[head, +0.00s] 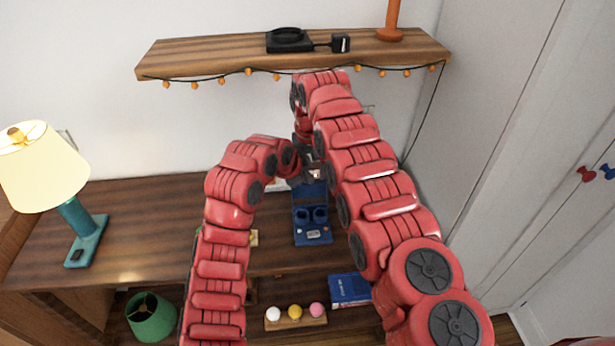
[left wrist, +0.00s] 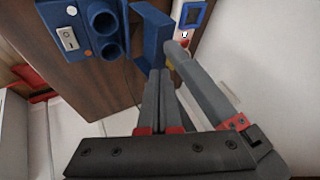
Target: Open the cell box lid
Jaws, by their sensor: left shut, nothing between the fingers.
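The blue cell box (head: 313,236) stands on the wooden desk, with two round sockets side by side and a light switch panel on its front. It also shows in the left wrist view (left wrist: 82,48), at the upper left. Its blue lid (left wrist: 152,36) stands raised behind the sockets; the head view shows it too (head: 309,192). My left gripper (left wrist: 157,72) is shut and empty, its fingertips just below the lid in the picture; contact is unclear. A grey finger, apparently of my right gripper (left wrist: 174,52), reaches the lid's right edge; its jaw state is unclear.
A teal lamp (head: 76,230) stands on the desk's left. A wooden shelf (head: 210,55) with hanging lights is above. Below the desk are a green bin (head: 150,318), a blue book (head: 348,289) and a rack of coloured balls (head: 296,322). White cabinets (head: 530,150) stand at right.

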